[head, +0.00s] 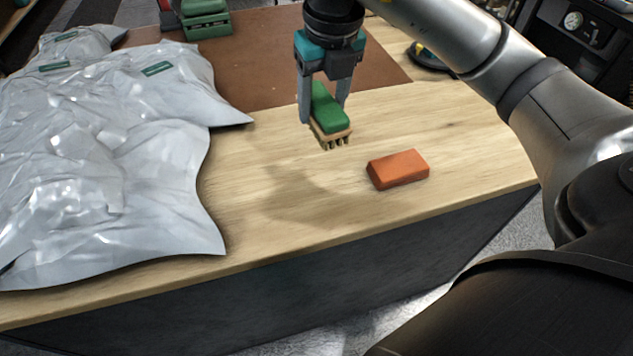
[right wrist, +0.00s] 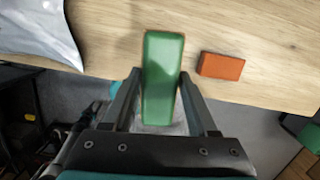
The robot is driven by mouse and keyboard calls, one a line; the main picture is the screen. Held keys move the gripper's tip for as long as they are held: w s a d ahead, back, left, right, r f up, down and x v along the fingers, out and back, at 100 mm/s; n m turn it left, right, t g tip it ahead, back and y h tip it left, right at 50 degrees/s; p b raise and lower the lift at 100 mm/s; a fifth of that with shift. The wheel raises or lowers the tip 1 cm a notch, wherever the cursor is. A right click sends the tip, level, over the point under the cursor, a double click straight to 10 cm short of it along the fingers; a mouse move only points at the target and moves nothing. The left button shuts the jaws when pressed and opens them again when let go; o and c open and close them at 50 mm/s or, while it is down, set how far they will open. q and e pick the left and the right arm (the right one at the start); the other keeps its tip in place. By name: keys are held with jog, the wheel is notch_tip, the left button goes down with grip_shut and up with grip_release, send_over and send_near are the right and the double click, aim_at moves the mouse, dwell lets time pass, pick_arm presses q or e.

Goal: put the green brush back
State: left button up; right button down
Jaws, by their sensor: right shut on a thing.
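The green brush (head: 329,108) has a green back and tan bristles that point down. My right gripper (head: 325,112) is shut on it and holds it above the wooden table, with its shadow on the wood to the lower left. In the right wrist view the brush (right wrist: 162,75) lies between the two fingers of the right gripper (right wrist: 163,95), its long side running away from the palm. My left gripper is not in view.
An orange block (head: 398,169) lies on the wooden table (head: 290,215), right of the brush. Silvery plastic bags (head: 110,150) cover the left side. A brown mat (head: 265,60) lies behind, with a green object (head: 206,20) at its back. Bare wood lies between bags and block.

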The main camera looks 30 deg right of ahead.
jog(key=shift+w+d+r+m, duration=0.15)
jog(key=shift+r+m, duration=0.15)
jog(key=shift+m, duration=0.1)
jog(key=shift+w, duration=0.1)
jog(key=shift+m, duration=0.3)
notch_tip(320, 180, down, 20)
jog(key=shift+r+b, duration=0.1)
jog(key=shift+b, duration=1.1)
jog(key=shift+c, duration=0.9)
grip_release()
